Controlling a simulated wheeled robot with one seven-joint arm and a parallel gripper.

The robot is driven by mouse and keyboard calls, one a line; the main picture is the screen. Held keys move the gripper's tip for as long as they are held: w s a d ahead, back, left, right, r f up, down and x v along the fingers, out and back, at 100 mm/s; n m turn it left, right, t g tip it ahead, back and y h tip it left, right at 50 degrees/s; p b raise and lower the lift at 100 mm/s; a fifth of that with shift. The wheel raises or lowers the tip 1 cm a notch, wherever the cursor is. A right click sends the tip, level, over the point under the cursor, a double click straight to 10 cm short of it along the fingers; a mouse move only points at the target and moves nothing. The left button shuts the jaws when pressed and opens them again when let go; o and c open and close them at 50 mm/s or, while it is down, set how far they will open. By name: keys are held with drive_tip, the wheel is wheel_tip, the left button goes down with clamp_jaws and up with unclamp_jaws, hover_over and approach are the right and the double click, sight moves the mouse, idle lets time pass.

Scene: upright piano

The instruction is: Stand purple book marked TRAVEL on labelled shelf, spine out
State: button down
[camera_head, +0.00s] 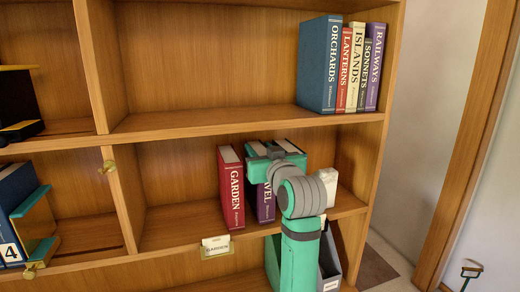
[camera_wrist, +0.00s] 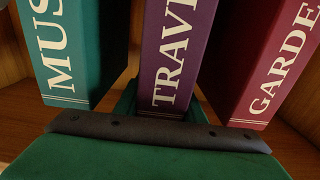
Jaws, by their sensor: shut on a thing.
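The purple TRAVEL book (camera_head: 265,205) stands upright on the middle shelf (camera_head: 180,228), its spine facing out. It also shows in the centre of the wrist view (camera_wrist: 178,55). My gripper (camera_head: 268,160) is shut on it; the jaws are partly hidden by my wrist, and in the wrist view the gripper (camera_wrist: 160,125) is at the foot of the spine lettering. The red GARDEN book (camera_head: 231,188) stands to its left. A teal book marked MUS (camera_wrist: 80,50) stands on its other side, mostly hidden behind my arm in the head view. A small label (camera_head: 216,245) hangs on the shelf edge.
The shelf above holds several upright books, including blue ORCHARDS (camera_head: 320,65) and purple RAILWAYS (camera_head: 375,65). A grey file holder (camera_head: 330,262) stands on the shelf below, beside my arm. Bare shelf lies left of GARDEN. An upright divider (camera_head: 124,200) bounds that bay.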

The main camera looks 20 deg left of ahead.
drive_tip(key=c, duration=1.1)
unclamp_jaws()
drive_tip(key=shift+f, duration=0.1)
drive_tip(key=shift+f, duration=0.1)
